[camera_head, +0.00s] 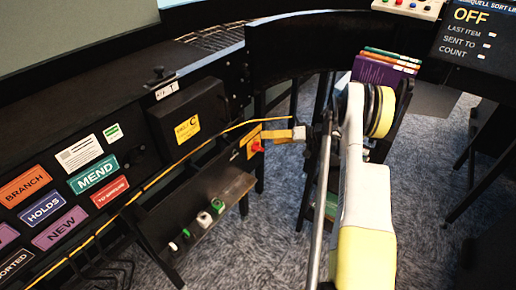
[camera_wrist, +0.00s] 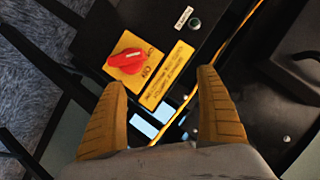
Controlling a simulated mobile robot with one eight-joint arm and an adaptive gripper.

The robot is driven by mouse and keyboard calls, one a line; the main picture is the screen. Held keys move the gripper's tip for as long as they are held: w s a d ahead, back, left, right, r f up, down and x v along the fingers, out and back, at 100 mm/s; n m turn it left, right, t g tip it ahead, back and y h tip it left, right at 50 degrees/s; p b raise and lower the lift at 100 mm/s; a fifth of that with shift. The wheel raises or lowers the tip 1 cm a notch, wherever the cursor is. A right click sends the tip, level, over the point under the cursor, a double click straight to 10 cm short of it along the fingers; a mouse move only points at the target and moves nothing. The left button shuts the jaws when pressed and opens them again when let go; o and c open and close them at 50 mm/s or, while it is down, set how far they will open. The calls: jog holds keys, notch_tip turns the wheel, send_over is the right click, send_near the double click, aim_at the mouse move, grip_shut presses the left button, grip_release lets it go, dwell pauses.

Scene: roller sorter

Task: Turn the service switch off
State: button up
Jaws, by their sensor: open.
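The service switch is a red rotary knob (camera_wrist: 126,62) on a yellow plate on a black box. In the wrist view it lies upper left, just beyond the left fingertip, with its grip running roughly crosswise. Small plate lettering is hard to read; I cannot tell which setting the knob points to. In the head view the red knob (camera_head: 256,147) shows below the conveyor edge, left of my gripper. My gripper (camera_wrist: 162,84) is open and empty, its yellow-brown fingers spread. The knob is not between them, and I see no clear contact.
A yellow cable (camera_head: 185,150) runs along the machine front. A ledge (camera_head: 190,225) with small items is lower left. Books (camera_head: 385,68) stand behind my arm.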

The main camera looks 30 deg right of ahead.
aim_at(260, 148)
notch_tip(260, 148, down, 6)
jog(key=d+t, duration=0.1)
jog(key=d, duration=0.2)
jog(key=shift+y, duration=0.3)
jog(key=b+x, duration=0.3)
jog(key=x, duration=0.4)
jog(key=shift+a+f, duration=0.3)
jog(key=shift+n, duration=0.3)
jog(key=c, duration=1.2)
